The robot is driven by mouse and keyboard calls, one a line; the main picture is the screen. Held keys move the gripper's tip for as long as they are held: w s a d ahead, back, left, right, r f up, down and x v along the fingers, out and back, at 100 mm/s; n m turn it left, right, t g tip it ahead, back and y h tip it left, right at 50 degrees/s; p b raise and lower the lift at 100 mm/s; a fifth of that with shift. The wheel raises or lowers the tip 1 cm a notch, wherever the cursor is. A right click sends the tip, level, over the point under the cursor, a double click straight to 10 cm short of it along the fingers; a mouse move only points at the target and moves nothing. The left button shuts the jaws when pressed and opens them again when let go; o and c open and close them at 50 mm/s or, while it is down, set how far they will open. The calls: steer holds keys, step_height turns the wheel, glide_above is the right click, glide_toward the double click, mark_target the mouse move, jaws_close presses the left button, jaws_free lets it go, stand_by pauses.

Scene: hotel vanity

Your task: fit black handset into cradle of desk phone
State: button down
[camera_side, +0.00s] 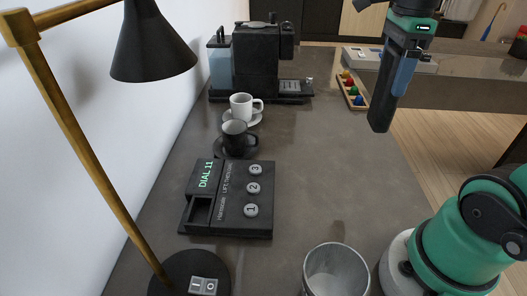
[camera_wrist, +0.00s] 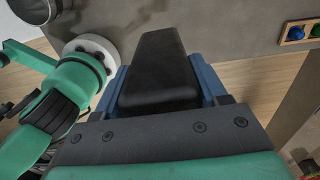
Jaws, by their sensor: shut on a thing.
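The black handset (camera_side: 385,98) hangs in my gripper (camera_side: 404,68), long side upright and slightly tilted, high above the right side of the counter. In the wrist view the handset (camera_wrist: 160,72) sits between the two blue fingers (camera_wrist: 163,88), which are shut on it. The desk phone (camera_side: 229,199) lies flat on the counter at lower left, well apart from the handset. Its empty cradle recess (camera_side: 199,211) is on the left of its top, beside three round buttons and a green "DIAL 11" display.
A black cup (camera_side: 235,135) on a saucer stands just behind the phone, with a white cup (camera_side: 242,106) and a coffee machine (camera_side: 262,60) beyond. A desk lamp (camera_side: 150,45) leans over the left. A metal bin (camera_side: 336,271) stands in front. The counter's middle is clear.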

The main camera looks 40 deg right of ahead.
mark_target(394, 46)
step_height(394, 46, up, 4)
steer(key=shift+f, duration=0.1)
steer(key=shift+w+r, duration=0.2)
steer(key=shift+w+n, duration=0.35)
steer(key=shift+n, duration=0.45)
steer(key=w+a+f+n, duration=0.45)
steer(key=w+n, duration=0.25)
steer(key=n, duration=0.5)
steer(key=w+a+f+n, duration=0.4)
steer(key=w+a+n, duration=0.15)
steer(key=n, duration=0.75)
steer(key=s+d+r+m, duration=0.2)
steer(key=s+d+r, duration=0.1)
steer(key=s, duration=0.1)
steer(key=s+d+r+m, duration=0.3)
steer(key=s, duration=0.1)
steer(key=s+d+r+m, duration=0.3)
steer(key=s+d, duration=0.1)
steer(key=shift+s, duration=0.4)
steer(key=shift+s+f+m, duration=0.25)
steer(key=shift+s+m, duration=0.05)
steer(key=shift+s, duration=0.05)
step_height(394, 46, down, 19)
steer(key=shift+f, duration=0.2)
